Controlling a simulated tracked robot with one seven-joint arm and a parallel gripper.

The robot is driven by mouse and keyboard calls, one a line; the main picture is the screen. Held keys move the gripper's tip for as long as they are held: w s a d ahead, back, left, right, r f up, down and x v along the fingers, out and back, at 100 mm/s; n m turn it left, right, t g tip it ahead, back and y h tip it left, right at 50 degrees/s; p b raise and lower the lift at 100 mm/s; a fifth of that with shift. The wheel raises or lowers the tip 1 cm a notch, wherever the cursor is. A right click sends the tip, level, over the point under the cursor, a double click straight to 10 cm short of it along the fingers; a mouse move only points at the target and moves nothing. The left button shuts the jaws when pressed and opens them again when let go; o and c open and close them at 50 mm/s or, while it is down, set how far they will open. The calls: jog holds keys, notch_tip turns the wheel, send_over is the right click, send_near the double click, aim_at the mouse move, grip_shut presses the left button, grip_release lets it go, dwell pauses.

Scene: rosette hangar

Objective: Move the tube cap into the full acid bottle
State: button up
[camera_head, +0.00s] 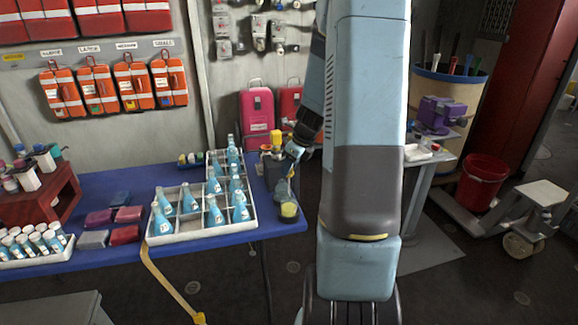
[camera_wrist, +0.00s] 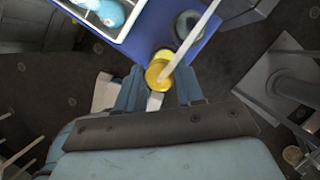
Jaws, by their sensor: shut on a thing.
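My gripper (camera_wrist: 160,80) is shut on a yellow tube cap (camera_wrist: 158,70), which sits between its two fingertips. A pale thin tube (camera_wrist: 196,32) runs from the cap across the wrist view. Blue-filled flasks (camera_head: 190,200) stand in a white divided crate (camera_head: 200,232). I cannot tell which one is the full acid bottle.
The blue table (camera_head: 110,256) also holds a red rack (camera_head: 62,203), dark red and grey blocks (camera_head: 127,214) and a white tray of vials (camera_head: 32,263).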

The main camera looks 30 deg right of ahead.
jog(key=shift+f, duration=0.15)
jog(key=shift+f, duration=1.8)
jog(key=shift+f, duration=0.15)
jog(key=shift+f, duration=2.15)
jog(key=o, duration=1.6)
jog(key=shift+c, duration=0.2)
jog(key=shift+r, duration=2.75)
